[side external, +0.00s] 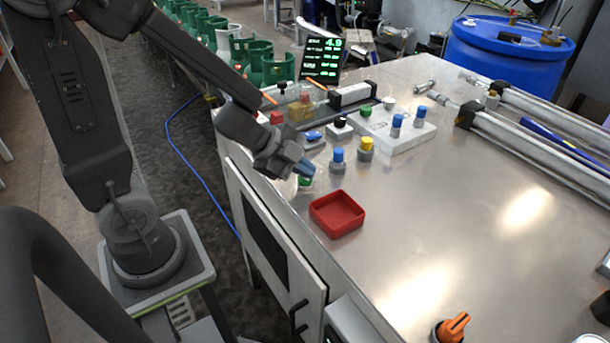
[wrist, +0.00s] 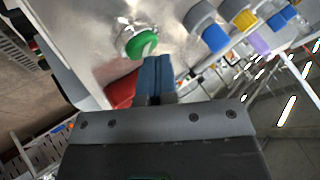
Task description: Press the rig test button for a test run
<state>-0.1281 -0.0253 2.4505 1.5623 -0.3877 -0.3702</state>
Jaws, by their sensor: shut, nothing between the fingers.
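A green button (wrist: 141,45) in a round metal collar stands on the metal table, just beyond my gripper's fingertips in the wrist view. In the side view the green button (side external: 305,181) shows partly beside my gripper (side external: 308,171), which covers some of it. My gripper's blue fingers (wrist: 155,60) are shut together and empty. The fingertips are close to the button; I cannot tell whether they touch it.
A red tray (side external: 338,229) sits right in front of the button. Blue-capped (side external: 338,160) and yellow-capped (side external: 366,149) cylinders stand behind it. A display (side external: 322,60) reads 4.9 at the top. An orange knob (side external: 453,327) is at the front. The table's right middle is clear.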

